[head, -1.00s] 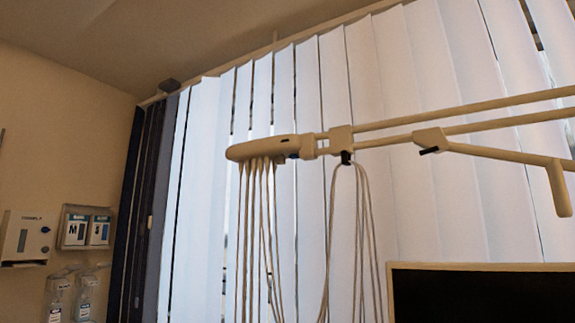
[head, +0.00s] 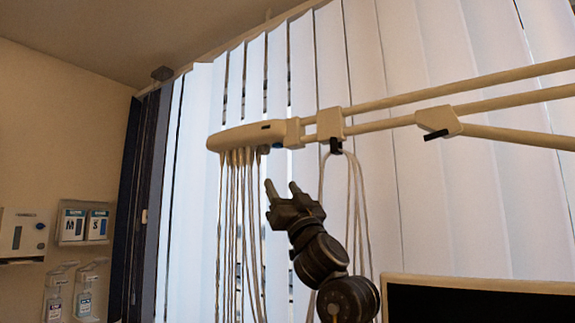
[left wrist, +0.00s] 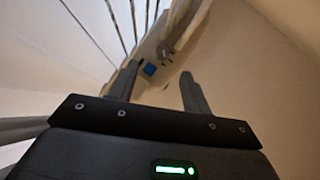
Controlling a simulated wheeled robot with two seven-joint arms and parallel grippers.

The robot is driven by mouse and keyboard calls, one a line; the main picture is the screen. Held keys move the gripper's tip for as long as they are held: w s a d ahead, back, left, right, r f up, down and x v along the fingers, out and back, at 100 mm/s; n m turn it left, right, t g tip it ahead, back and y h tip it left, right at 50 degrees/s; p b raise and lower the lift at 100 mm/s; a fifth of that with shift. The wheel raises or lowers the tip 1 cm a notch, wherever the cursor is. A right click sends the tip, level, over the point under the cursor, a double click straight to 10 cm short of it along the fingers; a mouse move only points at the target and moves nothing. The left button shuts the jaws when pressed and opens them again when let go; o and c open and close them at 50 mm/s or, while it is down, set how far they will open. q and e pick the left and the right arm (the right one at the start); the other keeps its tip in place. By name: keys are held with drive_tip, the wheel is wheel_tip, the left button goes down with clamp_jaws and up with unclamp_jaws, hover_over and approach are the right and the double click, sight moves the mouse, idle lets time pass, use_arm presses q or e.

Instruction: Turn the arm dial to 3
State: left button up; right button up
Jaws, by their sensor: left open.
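A pale beige arm (head: 245,135) with a rounded end hangs across the window, with cables below it. A small blue part (head: 278,146) shows at its underside; it could be the dial, but I cannot read any number or setting. In the left wrist view a blue square (left wrist: 149,70) shows on a pale body just beyond the fingertips. My left gripper (head: 282,187) is dark, open and empty, pointing up, and appears just below the blue part in the head view. It also shows in the left wrist view (left wrist: 160,76). My right gripper is out of view.
Several cables (head: 235,230) hang left of my left gripper, and a cable loop (head: 358,215) hangs to its right. A dark screen (head: 480,303) stands at the lower right. Pale vertical blinds (head: 455,200) are behind. Dispensers (head: 84,224) are on the left wall.

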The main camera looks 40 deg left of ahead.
use_arm(q)
drive_tip(key=p, duration=0.4)
approach(265, 154)
wheel_tip(265, 154, up, 2)
drive_tip(key=a, duration=0.1)
drive_tip(key=shift+n, duration=0.3)
drive_tip(key=p+x, duration=0.1)
drive_tip(key=x, duration=0.1)
drive_tip(key=p+x, duration=0.1)
drive_tip(key=x, duration=0.1)
drive_tip(key=shift+w+a+p, duration=0.25)
drive_tip(key=shift+a+p, duration=0.05)
drive_tip(key=shift+a, duration=0.2)
drive_tip(key=shift+a+r, duration=0.2)
drive_tip(key=shift+a, duration=0.05)
drive_tip(key=shift+w+a+r+p, duration=0.15)
drive_tip(key=shift+w+p, duration=0.05)
drive_tip(key=shift+p, duration=0.15)
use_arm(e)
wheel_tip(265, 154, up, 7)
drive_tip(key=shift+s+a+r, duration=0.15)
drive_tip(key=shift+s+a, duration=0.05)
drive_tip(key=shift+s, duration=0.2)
use_arm(q)
drive_tip(key=shift+w, duration=0.1)
